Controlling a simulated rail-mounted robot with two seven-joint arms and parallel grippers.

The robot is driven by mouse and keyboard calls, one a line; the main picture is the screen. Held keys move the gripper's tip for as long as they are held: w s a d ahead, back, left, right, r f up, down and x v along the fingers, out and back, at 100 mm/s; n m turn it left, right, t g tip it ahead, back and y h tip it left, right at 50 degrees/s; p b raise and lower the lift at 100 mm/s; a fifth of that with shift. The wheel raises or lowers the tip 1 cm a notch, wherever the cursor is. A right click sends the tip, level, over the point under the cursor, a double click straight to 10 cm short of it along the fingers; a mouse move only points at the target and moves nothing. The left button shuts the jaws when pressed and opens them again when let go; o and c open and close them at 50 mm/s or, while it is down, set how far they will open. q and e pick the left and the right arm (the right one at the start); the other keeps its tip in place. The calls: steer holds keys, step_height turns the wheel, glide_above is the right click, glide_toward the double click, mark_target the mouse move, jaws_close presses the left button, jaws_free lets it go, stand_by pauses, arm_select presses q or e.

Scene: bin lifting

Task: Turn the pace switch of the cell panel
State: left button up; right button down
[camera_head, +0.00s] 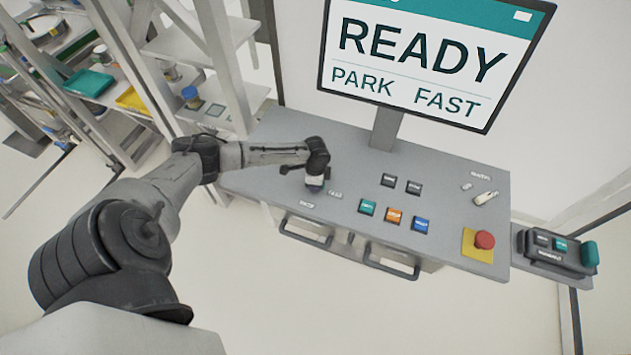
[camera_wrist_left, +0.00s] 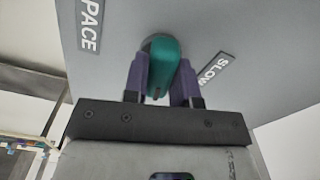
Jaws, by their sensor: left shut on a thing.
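The pace switch is a teal knob (camera_wrist_left: 161,58) on the grey cell panel (camera_head: 345,150). A "PACE" label (camera_wrist_left: 90,22) lies left of it and a "SLOW" label (camera_wrist_left: 214,72) lies to its right in the left wrist view. My left gripper (camera_wrist_left: 160,82) is shut on the knob, one purple finger on each side. In the head view my left gripper (camera_head: 316,183) is at the panel's left part and mostly hides the knob. The screen (camera_head: 430,60) reads "READY", "PARK" and "FAST". My right gripper is not in view.
Green (camera_head: 367,207), orange (camera_head: 394,216) and blue (camera_head: 421,225) buttons sit right of my gripper. A red emergency button (camera_head: 484,240) is at the panel's right, below a light-coloured lever switch (camera_head: 485,198). Shelves with trays stand at the left.

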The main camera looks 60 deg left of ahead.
arm_select(q)
steer(key=shift+m, duration=1.2)
steer(key=shift+d, duration=0.1)
steer(key=o, duration=0.9)
steer(key=shift+r+b, duration=0.8)
steer(key=shift+r, duration=6.15)
